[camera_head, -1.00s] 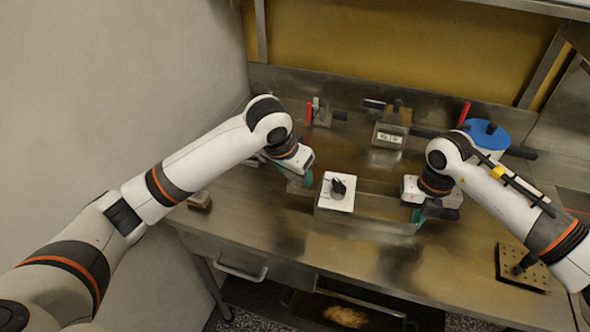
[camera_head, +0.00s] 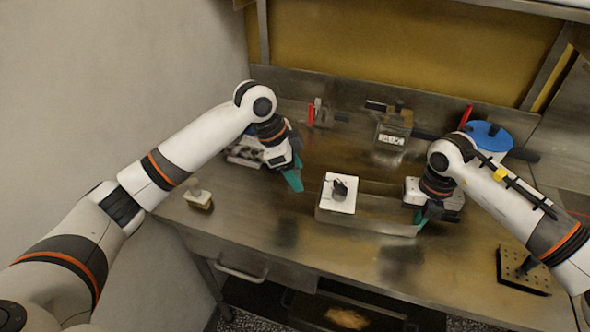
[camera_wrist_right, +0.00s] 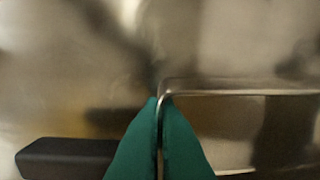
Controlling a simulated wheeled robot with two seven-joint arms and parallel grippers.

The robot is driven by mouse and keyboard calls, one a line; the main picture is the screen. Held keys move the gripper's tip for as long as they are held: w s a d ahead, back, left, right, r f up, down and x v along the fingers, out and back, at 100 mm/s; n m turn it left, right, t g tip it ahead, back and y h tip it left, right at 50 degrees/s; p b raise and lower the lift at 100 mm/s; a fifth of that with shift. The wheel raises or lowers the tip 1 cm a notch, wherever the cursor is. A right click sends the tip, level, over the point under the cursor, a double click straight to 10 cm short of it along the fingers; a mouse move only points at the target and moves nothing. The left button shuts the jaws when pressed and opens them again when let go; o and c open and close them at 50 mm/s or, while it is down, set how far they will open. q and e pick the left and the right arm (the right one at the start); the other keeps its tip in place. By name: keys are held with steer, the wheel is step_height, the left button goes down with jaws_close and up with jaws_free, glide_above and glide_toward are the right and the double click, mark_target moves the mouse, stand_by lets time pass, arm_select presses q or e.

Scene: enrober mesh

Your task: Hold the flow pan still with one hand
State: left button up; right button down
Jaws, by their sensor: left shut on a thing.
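The flow pan (camera_head: 375,226) appears to be the shallow metal pan in the middle of the bench. A white plate with a dark knob (camera_head: 338,193) sits at its left end. My right gripper (camera_head: 420,215) is at the pan's right end. In the right wrist view its green fingers (camera_wrist_right: 159,105) are closed on a thin metal rim (camera_wrist_right: 230,93). My left gripper (camera_head: 293,183) is above the bench, left of the pan and apart from it. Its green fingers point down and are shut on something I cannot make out.
A grey rack (camera_head: 243,153) lies behind my left gripper. A small white-topped block (camera_head: 198,198) stands near the bench's left edge. A clear labelled container (camera_head: 392,132) and a blue lid (camera_head: 487,136) are at the back. A perforated dark plate (camera_head: 522,270) lies front right.

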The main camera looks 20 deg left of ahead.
arm_select(q)
steer(key=shift+m+g, duration=0.4)
steer(key=shift+m, duration=0.9)
steer(key=o, duration=1)
steer(key=v, duration=1.2)
steer(key=shift+w, duration=0.15)
arm_select(e)
steer(key=c, duration=1.6)
jaws_free()
